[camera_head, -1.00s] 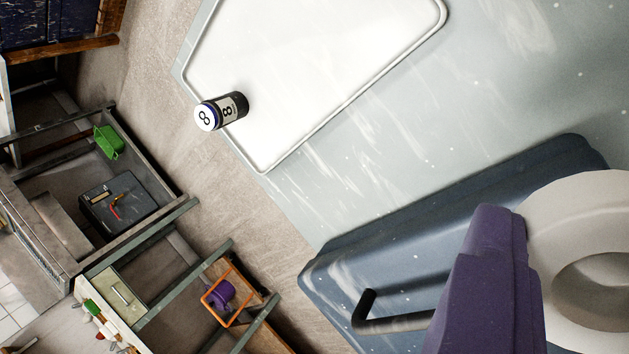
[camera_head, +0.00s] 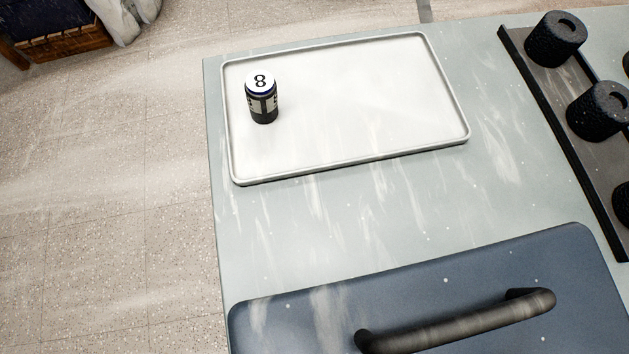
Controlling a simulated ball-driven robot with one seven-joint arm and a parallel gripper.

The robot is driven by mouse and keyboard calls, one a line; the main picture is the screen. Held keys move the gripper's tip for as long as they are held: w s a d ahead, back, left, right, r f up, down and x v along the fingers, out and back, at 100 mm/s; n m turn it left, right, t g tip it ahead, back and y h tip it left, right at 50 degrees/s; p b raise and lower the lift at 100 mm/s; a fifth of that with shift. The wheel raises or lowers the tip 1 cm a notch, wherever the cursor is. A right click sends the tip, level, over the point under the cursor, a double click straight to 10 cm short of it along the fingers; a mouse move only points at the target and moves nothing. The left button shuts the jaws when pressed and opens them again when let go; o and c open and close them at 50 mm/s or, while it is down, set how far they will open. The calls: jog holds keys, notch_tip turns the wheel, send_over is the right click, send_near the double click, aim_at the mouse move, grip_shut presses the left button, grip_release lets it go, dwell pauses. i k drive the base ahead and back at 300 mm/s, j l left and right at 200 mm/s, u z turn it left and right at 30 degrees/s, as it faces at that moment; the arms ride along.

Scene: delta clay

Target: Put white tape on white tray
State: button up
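The white tray (camera_head: 350,125) lies flat on the grey-green table in the upper middle of the view. It is a shallow rectangle with a raised rim. A small dark can with a white top marked 8 (camera_head: 262,97) stands upright on its left part. The rest of the tray is bare. No white tape shows in the current view. My gripper is not in view, so whether it is open, shut or holding anything is hidden.
A blue-grey lid-like case with a dark bar handle (camera_head: 455,322) fills the bottom right. A dark rack (camera_head: 560,120) with several black textured cylinders stands at the right. Bare table (camera_head: 340,215) lies between tray and case. Speckled floor (camera_head: 110,180) lies left.

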aim_at(328, 101)
jog(key=j+z, duration=0.35)
jog(key=j, duration=0.45)
jog(key=k+j+z, duration=0.15)
jog(key=j+z, duration=0.2)
jog(key=j, duration=0.4)
jog(key=i+j+z, duration=0.4)
jog(key=j, duration=0.2)
jog(key=i+j+z, duration=0.2)
jog(key=j, duration=0.15)
jog(key=i+j+z, duration=0.1)
jog(key=i, duration=0.2)
jog(key=i+j+z, duration=0.1)
jog(key=i+j, duration=0.15)
